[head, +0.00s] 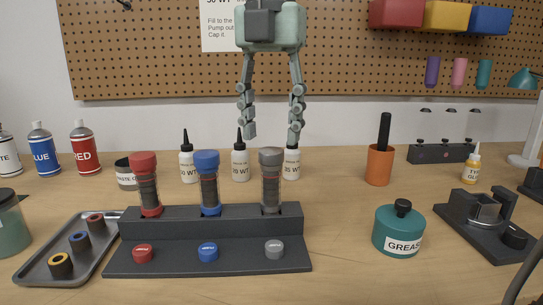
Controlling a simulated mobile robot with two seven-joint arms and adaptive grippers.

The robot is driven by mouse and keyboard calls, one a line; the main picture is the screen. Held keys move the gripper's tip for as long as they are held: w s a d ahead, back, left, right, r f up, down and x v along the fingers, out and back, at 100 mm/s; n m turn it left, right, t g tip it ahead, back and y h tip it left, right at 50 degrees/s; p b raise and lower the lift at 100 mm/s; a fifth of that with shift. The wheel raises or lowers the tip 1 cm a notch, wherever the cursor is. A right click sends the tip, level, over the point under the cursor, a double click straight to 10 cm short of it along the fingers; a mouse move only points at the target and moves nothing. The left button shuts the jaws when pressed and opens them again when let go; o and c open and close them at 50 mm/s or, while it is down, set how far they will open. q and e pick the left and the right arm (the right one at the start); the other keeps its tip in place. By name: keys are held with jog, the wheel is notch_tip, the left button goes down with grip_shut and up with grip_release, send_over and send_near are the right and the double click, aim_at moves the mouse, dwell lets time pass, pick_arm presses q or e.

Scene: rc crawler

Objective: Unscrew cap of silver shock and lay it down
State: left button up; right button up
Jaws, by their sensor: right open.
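The silver shock (271,191) stands upright in the right slot of a black rack (211,224). Its grey cap (271,156) sits on top. Red (150,186) and blue (209,186) shocks stand to its left, with caps on their tops. My right gripper (271,136) hangs from the top of the head view, fingers down and wide apart, with nothing between them. In the picture its fingertips are just above the grey cap, one to each side; the gap in depth is hard to tell. My left gripper is not in view.
Red, blue and grey discs (275,249) lie on the rack's front ledge. A metal tray (37,268) with several small rings is at left. Bottles (240,164) stand behind the shocks. A grease pot (398,230) and a black fixture (486,222) are at right.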

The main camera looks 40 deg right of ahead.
jog(key=shift+f, duration=0.1)
jog(key=shift+f+b, duration=1.05)
jog(key=shift+f, duration=0.25)
grip_shut()
jog(key=shift+r, duration=0.2)
jog(key=shift+r+p, duration=1)
jog(key=shift+p, duration=0.1)
jog(key=shift+r+p, duration=0.65)
jog(key=shift+r, duration=0.45)
